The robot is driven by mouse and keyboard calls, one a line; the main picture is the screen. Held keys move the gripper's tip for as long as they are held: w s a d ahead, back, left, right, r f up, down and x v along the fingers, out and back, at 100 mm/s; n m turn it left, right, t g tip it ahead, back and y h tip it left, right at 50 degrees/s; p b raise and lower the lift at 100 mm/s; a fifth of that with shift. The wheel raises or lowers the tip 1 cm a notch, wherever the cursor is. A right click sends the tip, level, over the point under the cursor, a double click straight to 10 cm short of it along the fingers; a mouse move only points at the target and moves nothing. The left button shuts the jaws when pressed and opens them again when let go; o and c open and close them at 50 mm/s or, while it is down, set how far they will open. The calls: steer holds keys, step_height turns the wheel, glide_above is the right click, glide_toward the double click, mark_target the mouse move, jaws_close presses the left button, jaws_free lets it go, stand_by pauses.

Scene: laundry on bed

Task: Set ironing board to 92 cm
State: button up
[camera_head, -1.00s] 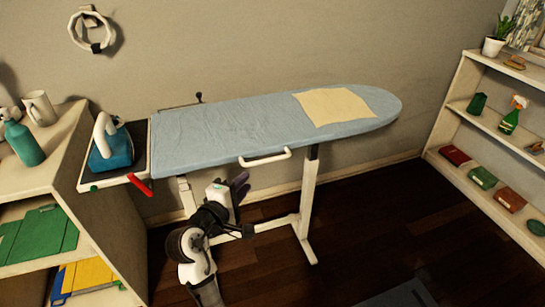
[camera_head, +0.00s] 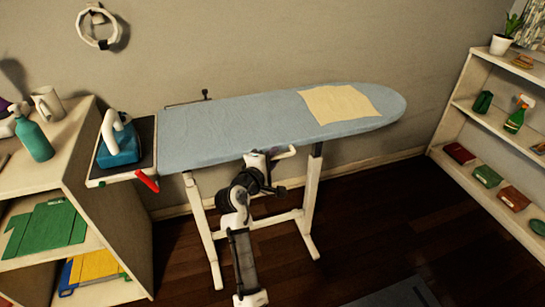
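The ironing board (camera_head: 240,125) has a blue cover and stands against the wall on white legs (camera_head: 312,195). A yellow cloth (camera_head: 340,104) lies flat on its right half. A white handle (camera_head: 286,153) shows at the board's front edge. A red lever (camera_head: 147,181) hangs under the board's left end, beside the iron rest. My arm reaches up from below, and my gripper end (camera_head: 262,160) is at the front edge by the left part of the white handle. The fingers are hidden, so I cannot tell whether they touch the handle or how far apart they are.
A blue iron (camera_head: 118,141) stands on the rest at the board's left end. A left shelf (camera_head: 78,160) holds a spray bottle (camera_head: 33,139), a mug and folded cloths. A right shelf (camera_head: 455,125) holds small items. The dark floor (camera_head: 370,220) between is mostly clear.

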steer(key=shift+c, duration=0.4)
jaws_close()
step_height(320, 180, up, 9)
steer(key=p, duration=0.7)
steer(key=shift+w+f, duration=0.1)
steer(key=shift+o, duration=0.2)
jaws_free()
steer(key=shift+o, duration=0.2)
steer(key=shift+f, duration=0.15)
